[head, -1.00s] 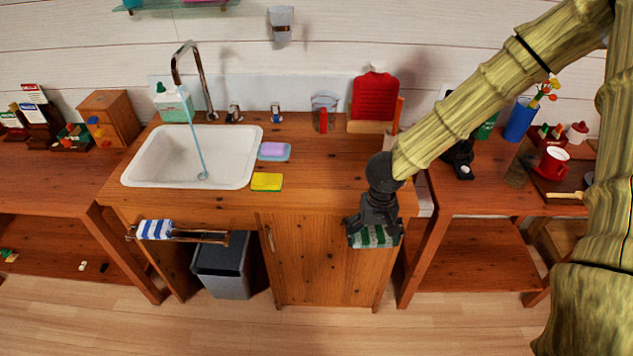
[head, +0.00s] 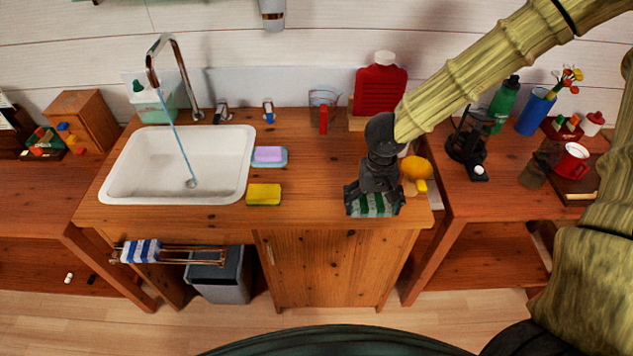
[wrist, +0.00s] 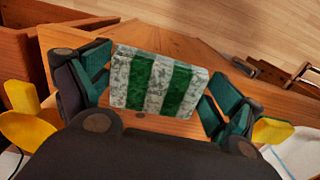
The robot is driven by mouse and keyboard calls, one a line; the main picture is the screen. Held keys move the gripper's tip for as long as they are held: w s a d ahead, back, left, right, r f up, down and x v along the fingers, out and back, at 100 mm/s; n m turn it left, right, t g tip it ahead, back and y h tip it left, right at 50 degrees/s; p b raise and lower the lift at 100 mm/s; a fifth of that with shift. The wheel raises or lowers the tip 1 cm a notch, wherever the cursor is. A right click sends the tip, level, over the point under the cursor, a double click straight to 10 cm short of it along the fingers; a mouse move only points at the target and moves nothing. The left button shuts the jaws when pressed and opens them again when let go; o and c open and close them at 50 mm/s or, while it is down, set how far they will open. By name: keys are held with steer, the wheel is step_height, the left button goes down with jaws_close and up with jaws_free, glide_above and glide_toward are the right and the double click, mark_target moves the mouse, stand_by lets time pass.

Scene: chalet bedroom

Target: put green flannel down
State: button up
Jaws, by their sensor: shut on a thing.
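The green flannel (head: 372,205) has green and white stripes. My gripper (head: 373,204) is shut on it, pointing down near the front right edge of the wooden sink counter (head: 318,205). In the wrist view the flannel (wrist: 158,83) spans between the two fingers of my gripper (wrist: 155,90), with wood behind it. The flannel is at or just above the counter top; I cannot tell whether it touches. My gripper hides its upper part in the head view.
A yellow sponge (head: 264,194) and a purple soap on a blue dish (head: 268,156) lie beside the white sink (head: 180,165). A yellow object (head: 415,170) is right of my gripper. A blue-striped flannel (head: 140,251) hangs on the rail. The counter between sponge and gripper is clear.

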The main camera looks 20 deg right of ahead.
steer(key=p, duration=0.3)
glide_above(321, 195)
steer(key=shift+s+d+f, duration=0.2)
steer(key=shift+s+f, duration=0.2)
steer(key=shift+f, duration=0.1)
steer(key=shift+w+a+f, duration=0.1)
steer(key=shift+w+a, duration=0.2)
steer(key=shift+w, duration=0.2)
steer(key=shift+f+p, duration=0.75)
steer(key=shift+f, duration=1)
steer(key=shift+f, duration=0.15)
steer(key=o, duration=0.7)
step_height(321, 195, up, 12)
steer(key=b, duration=0.2)
steer(key=shift+b, duration=0.3)
